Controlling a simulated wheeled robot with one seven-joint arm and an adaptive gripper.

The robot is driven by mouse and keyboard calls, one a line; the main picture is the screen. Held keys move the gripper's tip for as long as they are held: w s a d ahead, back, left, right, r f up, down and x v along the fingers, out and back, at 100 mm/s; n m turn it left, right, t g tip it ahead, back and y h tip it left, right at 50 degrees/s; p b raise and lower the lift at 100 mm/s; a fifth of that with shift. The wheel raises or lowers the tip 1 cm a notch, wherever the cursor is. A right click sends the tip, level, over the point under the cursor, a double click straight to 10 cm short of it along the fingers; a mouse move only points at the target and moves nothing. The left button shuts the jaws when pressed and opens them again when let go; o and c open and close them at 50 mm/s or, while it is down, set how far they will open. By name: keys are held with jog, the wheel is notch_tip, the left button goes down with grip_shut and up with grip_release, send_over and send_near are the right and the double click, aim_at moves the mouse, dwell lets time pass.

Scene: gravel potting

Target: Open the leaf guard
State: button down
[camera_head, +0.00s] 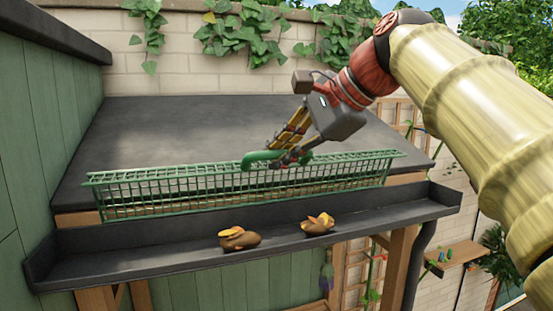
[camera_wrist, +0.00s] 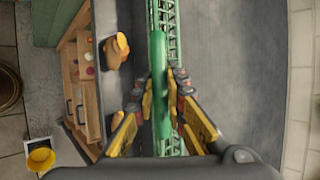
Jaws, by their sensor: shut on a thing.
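The leaf guard (camera_head: 345,179) is a long green wire mesh along the lower edge of the dark roof. It stands above and behind the gutter (camera_head: 150,248), whose trough shows uncovered at the front. My gripper (camera_head: 285,157) is shut on the guard's green handle (camera_head: 258,156), near the middle of the guard's top edge. In the wrist view, the fingers of my gripper (camera_wrist: 160,100) sit on both sides of the green handle (camera_wrist: 159,62), with mesh (camera_wrist: 172,20) beyond it. The fingers hide part of the handle.
Two brown-and-yellow clumps, one on the left (camera_head: 239,238) and one on the right (camera_head: 318,224), lie in the gutter. A green plank wall (camera_head: 40,130) stands at the left, a pale block wall (camera_head: 180,75) behind. A small wooden shelf (camera_head: 460,254) is at the right.

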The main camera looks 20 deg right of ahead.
jog(key=shift+w+r+g, duration=0.5)
jog(key=shift+w+r, duration=0.15)
jog(key=shift+w, duration=0.05)
jog(key=c, duration=2.2)
grip_release()
jog(key=shift+o, duration=0.6)
jog(key=shift+s, duration=0.15)
jog(key=v, duration=1.1)
jog(key=shift+r, duration=0.4)
jog(key=shift+s+d+f, duration=0.1)
